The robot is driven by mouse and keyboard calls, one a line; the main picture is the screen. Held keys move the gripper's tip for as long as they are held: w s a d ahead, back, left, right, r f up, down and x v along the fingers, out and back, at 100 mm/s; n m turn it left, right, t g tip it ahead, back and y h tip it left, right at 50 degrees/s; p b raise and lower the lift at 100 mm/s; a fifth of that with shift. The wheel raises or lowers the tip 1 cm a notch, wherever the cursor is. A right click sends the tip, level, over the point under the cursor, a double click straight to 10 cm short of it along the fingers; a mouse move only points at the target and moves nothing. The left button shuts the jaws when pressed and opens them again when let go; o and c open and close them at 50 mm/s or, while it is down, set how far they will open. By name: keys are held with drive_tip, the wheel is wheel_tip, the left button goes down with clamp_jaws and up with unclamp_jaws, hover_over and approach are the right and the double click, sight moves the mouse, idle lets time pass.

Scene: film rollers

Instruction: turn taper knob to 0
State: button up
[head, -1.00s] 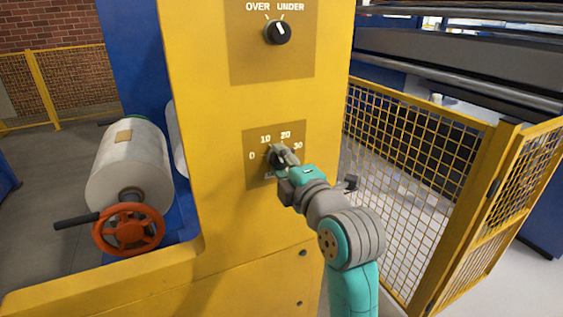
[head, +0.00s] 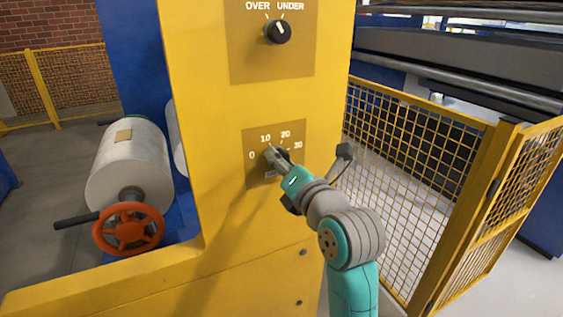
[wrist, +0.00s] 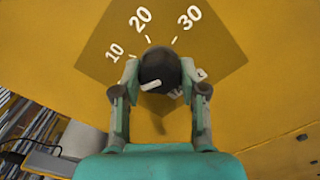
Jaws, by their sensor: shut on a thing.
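The black taper knob (wrist: 160,66) sits on a tan plate (wrist: 92,62) marked 10, 20 and 30 in the wrist view. The 0 mark shows at the left of the plate in the head view (head: 250,176). My gripper (wrist: 160,76) is shut on the knob, one finger at each side; it also shows in the head view (head: 277,157), covering most of the knob. The knob's white line lies at its lower left in the wrist view, slanting down to the left. I cannot tell exactly which mark it points at.
An OVER/UNDER knob (head: 277,31) is higher on the yellow panel (head: 220,110). A white roller (head: 130,170) with an orange handwheel (head: 128,229) stands at left. A yellow mesh fence (head: 410,160) stands close at right of my arm.

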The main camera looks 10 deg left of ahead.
drive_tip(key=shift+f+n, duration=0.2)
drive_tip(key=shift+n, duration=0.3)
drive_tip(key=o, duration=1.1)
drive_tip(key=shift+r, duration=0.1)
drive_tip(key=shift+o, duration=0.2)
drive_tip(key=v, duration=1.2)
